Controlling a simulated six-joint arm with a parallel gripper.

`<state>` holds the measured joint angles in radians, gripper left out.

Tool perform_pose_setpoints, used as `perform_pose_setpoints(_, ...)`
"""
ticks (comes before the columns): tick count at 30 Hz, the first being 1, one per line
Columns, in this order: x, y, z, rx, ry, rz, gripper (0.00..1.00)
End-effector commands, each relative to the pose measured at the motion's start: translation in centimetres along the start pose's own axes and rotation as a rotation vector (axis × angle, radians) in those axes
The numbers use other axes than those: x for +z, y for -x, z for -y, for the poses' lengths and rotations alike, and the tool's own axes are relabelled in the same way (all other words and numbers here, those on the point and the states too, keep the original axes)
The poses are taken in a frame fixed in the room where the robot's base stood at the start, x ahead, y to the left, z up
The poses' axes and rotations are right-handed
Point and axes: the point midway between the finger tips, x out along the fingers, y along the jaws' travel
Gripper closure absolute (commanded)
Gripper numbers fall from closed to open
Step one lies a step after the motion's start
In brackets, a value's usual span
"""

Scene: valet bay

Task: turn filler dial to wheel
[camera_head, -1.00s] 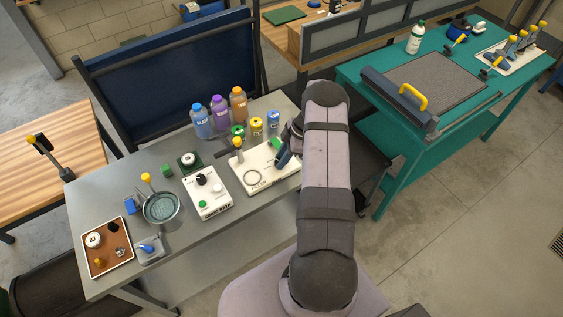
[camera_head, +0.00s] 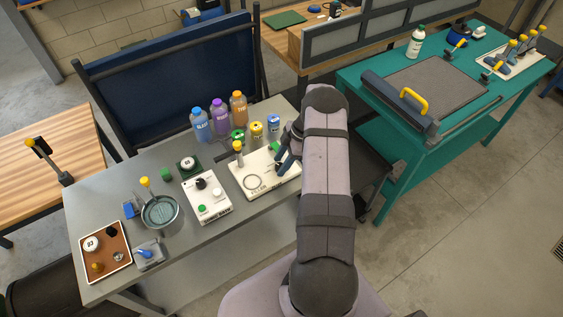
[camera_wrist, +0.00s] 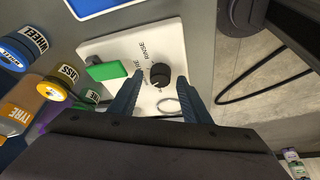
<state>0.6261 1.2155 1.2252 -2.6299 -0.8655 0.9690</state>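The filler (camera_head: 262,184) is a white plate at the right end of the grey bench in the head view. In the wrist view, its plate (camera_wrist: 172,42) carries a black round dial (camera_wrist: 160,75), a green block (camera_wrist: 106,71) and a thin ring (camera_wrist: 168,105). A RINSE label reads beside the dial; other labels are partly hidden, and I cannot tell the dial's setting. My gripper (camera_wrist: 159,78) is open, its two blue fingers on either side of the dial with visible gaps. The WHEEL-labelled blue cap (camera_wrist: 20,46) is left of the plate.
Yellow-capped (camera_wrist: 55,84) and orange TIRE (camera_wrist: 20,108) containers stand beside the filler. Blue (camera_head: 200,125), purple (camera_head: 220,118) and orange (camera_head: 239,109) bottles stand behind. A white control box (camera_head: 208,198), a round dish (camera_head: 160,212) and a brown tray (camera_head: 105,262) are further left.

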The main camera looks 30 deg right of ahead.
Motion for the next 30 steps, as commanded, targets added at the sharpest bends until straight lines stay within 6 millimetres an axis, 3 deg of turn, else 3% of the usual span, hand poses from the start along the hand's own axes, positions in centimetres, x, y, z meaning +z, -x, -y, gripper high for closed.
perform_pose_setpoints(8,0.1,0.8,-0.1,0.002,0.000,0.001,0.57)
perform_pose_setpoints(21,0.1,6.0,-0.1,0.003,0.000,0.000,0.57)
perform_pose_setpoints(30,0.0,7.3,0.0,0.000,0.000,0.001,0.57)
